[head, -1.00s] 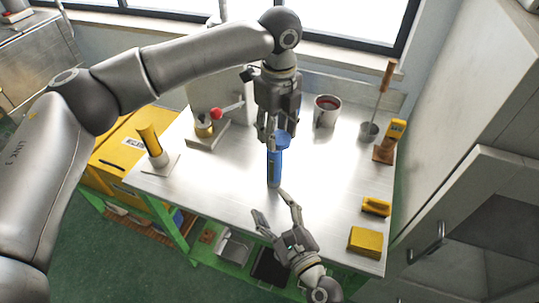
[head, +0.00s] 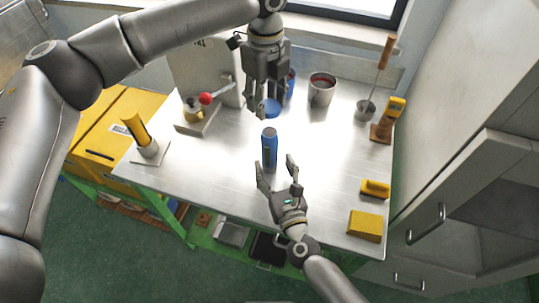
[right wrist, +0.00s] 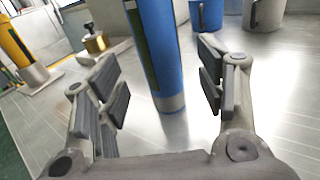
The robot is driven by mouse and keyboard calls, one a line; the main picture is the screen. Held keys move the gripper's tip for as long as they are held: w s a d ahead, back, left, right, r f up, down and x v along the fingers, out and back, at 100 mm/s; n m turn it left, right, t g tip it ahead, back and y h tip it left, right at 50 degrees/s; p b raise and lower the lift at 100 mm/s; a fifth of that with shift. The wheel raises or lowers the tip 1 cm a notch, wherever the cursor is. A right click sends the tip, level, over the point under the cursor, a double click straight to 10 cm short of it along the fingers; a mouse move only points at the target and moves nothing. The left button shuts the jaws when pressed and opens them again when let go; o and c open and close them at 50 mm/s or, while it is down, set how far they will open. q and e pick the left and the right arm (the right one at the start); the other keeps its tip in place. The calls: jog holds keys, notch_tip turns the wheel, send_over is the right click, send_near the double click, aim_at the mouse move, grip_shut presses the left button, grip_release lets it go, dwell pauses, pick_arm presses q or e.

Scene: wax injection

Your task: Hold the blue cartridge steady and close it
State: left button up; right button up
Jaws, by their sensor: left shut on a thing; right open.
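The blue cartridge (head: 269,150) stands upright on the metal table, with a dark strip down its side. It also shows in the right wrist view (right wrist: 155,50), its top cut off by the frame. My left gripper (head: 261,112) is shut on a small round blue piece (head: 272,107), above and behind the cartridge and apart from it; I cannot tell whether it is a lid or a funnel. My right gripper (head: 278,172) is open. Its fingers are on either side of the cartridge's lower part, with gaps showing on both sides in the right wrist view (right wrist: 162,88).
Behind stand a blue cup (head: 291,82) and a metal pot (head: 321,92) with red contents. Yellow blocks (head: 366,224) lie at the right edge.

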jog(key=x, duration=0.5)
jog(key=shift+w, duration=0.1)
jog(key=shift+c, duration=0.5)
grip_shut()
pick_arm(q)
send_over(266, 129)
jog(key=shift+f, duration=2.5)
